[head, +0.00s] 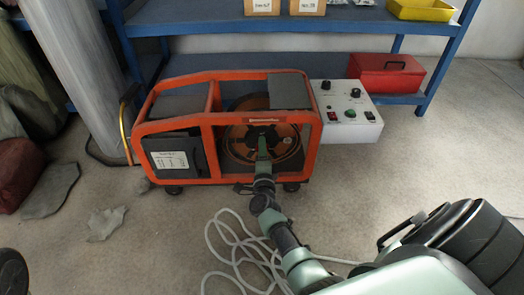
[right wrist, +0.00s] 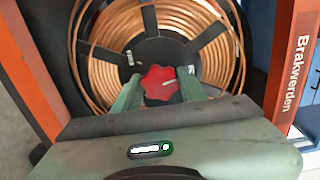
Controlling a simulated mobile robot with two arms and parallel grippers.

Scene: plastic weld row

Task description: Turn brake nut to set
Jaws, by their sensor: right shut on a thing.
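The brake nut (right wrist: 158,80) is a red lobed knob with a pale mark, at the hub of a spool. In the right wrist view my right gripper (right wrist: 160,88) has one green finger on each side of it and is shut on it. In the head view the right gripper (head: 262,143) reaches to the spool's middle and hides the nut. The spool (head: 236,142) carries copper-coloured wire on a black hub (right wrist: 190,48). It sits inside an orange-framed machine (head: 210,122). My left gripper is not in view.
The machine's orange posts (right wrist: 293,62) stand on both sides of the right gripper. A white control box (head: 345,112) adjoins the machine's right side. Pale cable (head: 232,250) lies looped on the floor. A blue shelf (head: 290,25) with a red toolbox (head: 386,75) stands behind.

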